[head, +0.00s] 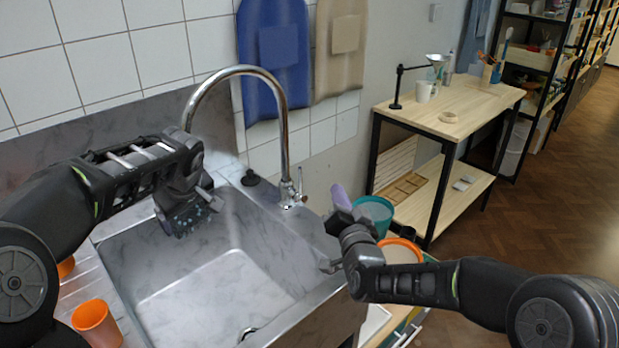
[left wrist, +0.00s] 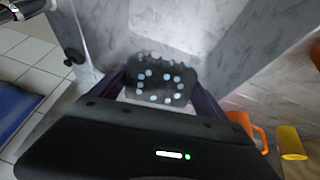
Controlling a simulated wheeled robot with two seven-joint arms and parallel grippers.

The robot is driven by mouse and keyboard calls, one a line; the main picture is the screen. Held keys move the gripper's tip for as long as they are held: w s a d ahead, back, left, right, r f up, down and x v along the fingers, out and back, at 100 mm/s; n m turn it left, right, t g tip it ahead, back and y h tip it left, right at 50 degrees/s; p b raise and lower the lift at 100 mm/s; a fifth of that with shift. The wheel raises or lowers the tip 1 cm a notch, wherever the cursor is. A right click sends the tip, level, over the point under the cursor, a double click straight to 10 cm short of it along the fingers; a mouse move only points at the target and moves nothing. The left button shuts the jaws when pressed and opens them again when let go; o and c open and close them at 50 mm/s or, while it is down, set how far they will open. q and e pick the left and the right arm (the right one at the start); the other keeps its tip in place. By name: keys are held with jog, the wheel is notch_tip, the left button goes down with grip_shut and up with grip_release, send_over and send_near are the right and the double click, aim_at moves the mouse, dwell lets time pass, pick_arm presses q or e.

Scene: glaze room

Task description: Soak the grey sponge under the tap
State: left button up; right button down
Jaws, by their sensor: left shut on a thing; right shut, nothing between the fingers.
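The grey sponge (head: 186,217), dark with pale blue dots, is in my left gripper (head: 187,205) over the sink basin. The left wrist view shows the sponge (left wrist: 160,82) between the two fingers of that gripper (left wrist: 162,88). The chrome tap (head: 285,130) arches over the sink from its back right. The left arm partly covers the spout end, and the sponge appears below it in the picture. The tap lever (head: 301,181) is at the base. No running water is clearly visible. My right gripper (head: 340,196) is shut and empty, right of the lever and apart from it.
The steel sink (head: 215,285) has a raised rim. A black knob (head: 250,178) stands behind it. An orange cup (head: 95,322) is on the draining board. A teal bucket (head: 374,212) and an orange-rimmed container (head: 400,250) stand right of the sink. A wooden bench (head: 440,108) is further back.

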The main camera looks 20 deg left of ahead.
aim_at(300, 185)
jog(key=m, duration=0.6)
jog(key=a+m, duration=0.1)
jog(key=m, duration=0.2)
jog(key=shift+s+a+f+g+y, duration=0.1)
jog(key=shift+s+f+g+y, duration=0.1)
jog(key=shift+g+y, duration=0.15)
jog(key=w+a, duration=0.5)
jog(key=a, duration=0.2)
jog(key=shift+w+a, duration=0.2)
jog(key=shift+a, duration=0.2)
jog(key=shift+s+a, duration=0.35)
jog(key=shift+s, duration=0.2)
